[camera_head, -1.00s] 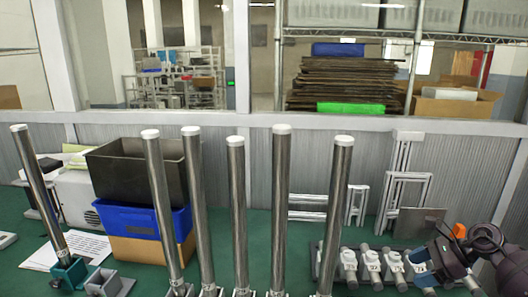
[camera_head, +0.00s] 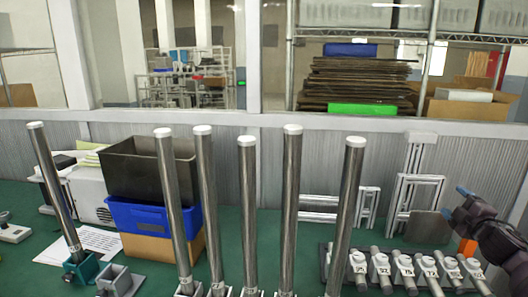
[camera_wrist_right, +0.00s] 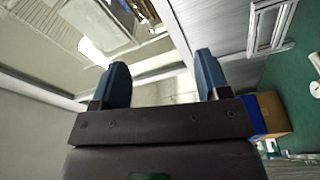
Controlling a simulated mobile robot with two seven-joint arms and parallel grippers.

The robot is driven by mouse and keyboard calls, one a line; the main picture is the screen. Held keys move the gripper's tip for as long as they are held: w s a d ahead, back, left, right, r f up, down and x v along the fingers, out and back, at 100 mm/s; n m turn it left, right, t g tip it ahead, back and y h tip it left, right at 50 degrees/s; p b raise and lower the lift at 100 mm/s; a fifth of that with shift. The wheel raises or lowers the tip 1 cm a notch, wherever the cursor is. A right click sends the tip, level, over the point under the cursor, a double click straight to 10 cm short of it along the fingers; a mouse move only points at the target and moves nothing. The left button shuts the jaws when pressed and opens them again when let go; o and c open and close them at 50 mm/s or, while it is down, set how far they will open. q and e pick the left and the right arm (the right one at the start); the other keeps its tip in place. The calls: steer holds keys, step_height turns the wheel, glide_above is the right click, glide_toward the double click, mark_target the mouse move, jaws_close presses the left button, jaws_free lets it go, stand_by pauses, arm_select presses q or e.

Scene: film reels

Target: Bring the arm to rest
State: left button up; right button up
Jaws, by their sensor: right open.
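My right gripper (camera_head: 455,202) is at the right edge of the head view, raised above the green table, with its blue fingers pointing up and left. In the right wrist view my right gripper (camera_wrist_right: 162,70) has its two blue fingers wide apart with nothing between them. My left gripper is not in either view.
Several tall metal poles (camera_head: 250,215) with white caps stand across the table (camera_head: 225,225). A rack of short numbered cylinders (camera_head: 405,262) lies below my right gripper. A black bin (camera_head: 150,165) sits above a blue bin (camera_head: 140,217) at left. Metal frames (camera_head: 415,185) stand behind.

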steer(key=s+a+f+m+g, duration=0.2)
steer(key=s+a+f+m, duration=0.3)
steer(key=f, duration=0.6)
steer(key=s+a+f+m+g, duration=0.3)
steer(key=s+a+f, duration=0.25)
steer(key=f, duration=0.55)
steer(key=shift+m+g+y, duration=0.6)
steer(key=shift+m+y, duration=0.1)
steer(key=shift+m, duration=0.1)
steer(key=s+a+f, duration=0.2)
steer(key=s+a, duration=0.1)
steer(key=s, duration=0.1)
steer(key=s+a+f, duration=0.3)
steer(key=s, duration=0.1)
steer(key=s+a+f, duration=0.3)
steer(key=s+a, duration=0.1)
steer(key=s+a+f+m, duration=0.2)
steer(key=s+a+m, duration=0.1)
steer(key=s+a, duration=0.7)
step_height(320, 180, down, 6)
steer(key=g+b, duration=0.1)
steer(key=b, duration=0.5)
steer(key=shift+s+y+b, duration=0.3)
steer(key=shift+s+b, duration=0.1)
steer(key=shift+d+f, duration=0.1)
steer(key=shift+d, duration=0.05)
